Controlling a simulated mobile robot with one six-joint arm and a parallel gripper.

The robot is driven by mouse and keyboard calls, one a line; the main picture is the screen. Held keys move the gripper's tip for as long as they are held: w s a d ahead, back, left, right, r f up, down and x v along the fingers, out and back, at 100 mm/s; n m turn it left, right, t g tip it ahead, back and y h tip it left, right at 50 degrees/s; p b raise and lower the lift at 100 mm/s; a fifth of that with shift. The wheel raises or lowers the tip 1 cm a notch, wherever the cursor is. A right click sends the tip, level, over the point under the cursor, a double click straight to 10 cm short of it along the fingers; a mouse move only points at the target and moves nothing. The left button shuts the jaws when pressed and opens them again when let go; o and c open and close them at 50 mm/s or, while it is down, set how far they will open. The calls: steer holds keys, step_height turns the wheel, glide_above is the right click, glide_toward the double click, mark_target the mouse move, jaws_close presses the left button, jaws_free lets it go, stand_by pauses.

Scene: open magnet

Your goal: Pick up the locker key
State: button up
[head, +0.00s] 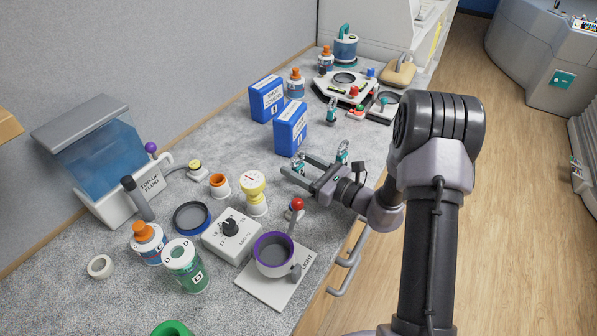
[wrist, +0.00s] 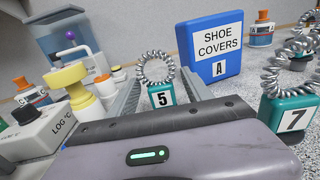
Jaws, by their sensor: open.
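Several teal number tags with clear spiral coils look like locker keys. Tag 5 (wrist: 162,97) stands upright with its coil on top, between the fingers of my gripper (wrist: 160,85). It also shows between the fingertips in the head view (head: 298,168). Tag 7 (wrist: 290,120) stands outside my gripper, to the right in the wrist view; in the head view it is just behind the gripper (head: 343,152). Another such tag (head: 332,114) stands farther back. My gripper (head: 297,168) is open, low over the counter. I cannot tell whether a finger touches tag 5.
A blue shoe covers box (wrist: 212,50) stands just beyond tag 5; a second blue box (head: 267,100) is behind it. The counter's front edge (head: 330,270) drops to a wooden floor.

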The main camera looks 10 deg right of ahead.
steer(key=x, duration=0.4)
steer(key=shift+b, duration=0.4)
jaws_close()
